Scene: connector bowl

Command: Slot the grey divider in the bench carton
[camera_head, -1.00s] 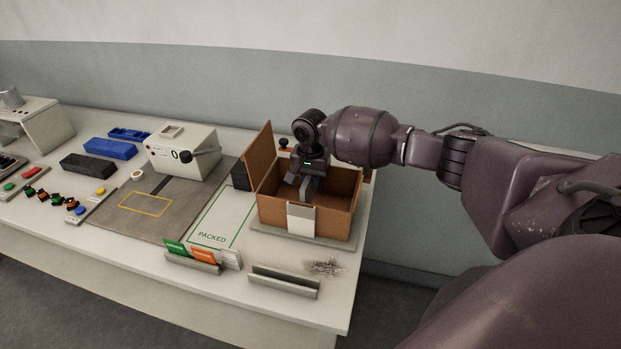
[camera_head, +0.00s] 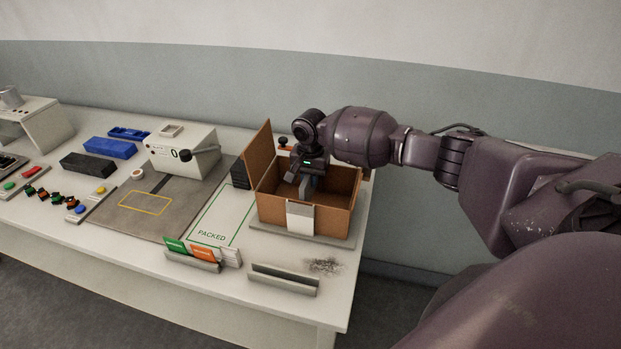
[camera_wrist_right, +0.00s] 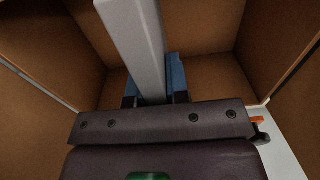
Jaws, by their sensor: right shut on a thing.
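The open brown bench carton (camera_head: 335,218) stands on a light grey plate on the bench. Its tall flap is raised on the left, and a white label is on its front. My right gripper (camera_head: 310,184) reaches down into the carton from above. It is shut on the grey divider (camera_wrist_right: 133,40), a long flat-edged strip between the blue finger pads in the right wrist view. In the head view the divider (camera_head: 299,187) shows only in small part inside the carton. Its lower edge is hidden, so I cannot tell whether it is seated. My left gripper is not in view.
A green-outlined PACKED area (camera_head: 222,217) lies left of the carton. A card holder (camera_head: 192,262) and an empty slotted holder (camera_head: 284,282) stand in front. A beige device (camera_head: 182,152) with a knob and blue and black blocks are further left.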

